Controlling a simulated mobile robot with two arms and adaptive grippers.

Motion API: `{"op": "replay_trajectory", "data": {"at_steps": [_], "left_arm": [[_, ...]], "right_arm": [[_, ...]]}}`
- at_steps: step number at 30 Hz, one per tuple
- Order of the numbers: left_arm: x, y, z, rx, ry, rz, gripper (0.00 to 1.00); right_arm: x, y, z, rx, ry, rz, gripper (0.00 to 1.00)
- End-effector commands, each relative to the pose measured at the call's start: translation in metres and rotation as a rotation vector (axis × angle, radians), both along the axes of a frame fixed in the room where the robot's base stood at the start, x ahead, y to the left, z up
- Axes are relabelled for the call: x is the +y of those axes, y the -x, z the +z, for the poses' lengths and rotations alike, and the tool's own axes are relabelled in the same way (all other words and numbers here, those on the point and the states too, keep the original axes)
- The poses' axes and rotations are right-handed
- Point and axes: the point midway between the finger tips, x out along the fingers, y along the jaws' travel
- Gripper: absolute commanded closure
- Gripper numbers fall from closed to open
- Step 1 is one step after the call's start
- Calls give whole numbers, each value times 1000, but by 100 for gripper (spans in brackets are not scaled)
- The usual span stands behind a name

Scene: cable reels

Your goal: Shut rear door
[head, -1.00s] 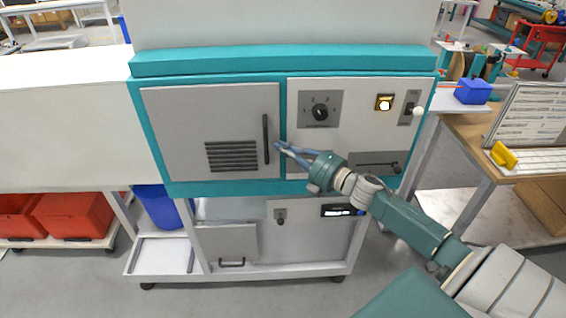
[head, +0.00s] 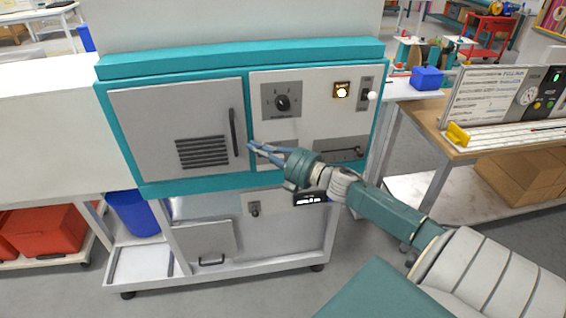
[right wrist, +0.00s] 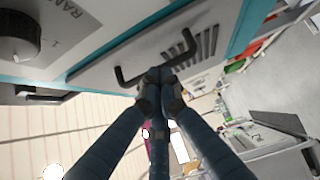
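A grey door (head: 180,125) with a vent and a dark bar handle (head: 233,132) is on the left half of a teal-framed machine. It looks flush with the frame in the head view. The handle (right wrist: 158,60) and vent slots also show in the right wrist view. My right gripper (head: 252,147) is just right of the handle, in front of the frame strip by the door's edge. Its fingers (right wrist: 160,78) come together at the tips, beside the handle; I cannot tell whether they touch it. Nothing is seen held. My left gripper is not in view.
A control panel (head: 310,118) with a knob, lit button and white-tipped lever is right of the door. A lower grey panel (head: 205,240) has a small handle. A wooden-topped bench (head: 430,125) stands at right, red bins (head: 40,232) at lower left. Grey floor is open in front.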

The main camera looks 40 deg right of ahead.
Motion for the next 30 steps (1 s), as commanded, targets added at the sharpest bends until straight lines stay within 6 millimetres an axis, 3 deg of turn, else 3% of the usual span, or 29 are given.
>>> {"op": "replay_trajectory", "data": {"at_steps": [5, 14, 21, 30], "left_arm": [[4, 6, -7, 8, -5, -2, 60], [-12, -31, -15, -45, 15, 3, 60], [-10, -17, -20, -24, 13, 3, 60], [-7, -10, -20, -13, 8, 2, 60]], "right_arm": [[-4, 19, -4, 3, 1, 0, 100], [-14, 62, -4, 4, 1, 1, 100], [-20, 83, -2, 1, -1, 0, 100], [-22, 86, -2, 3, -3, -3, 100]]}}
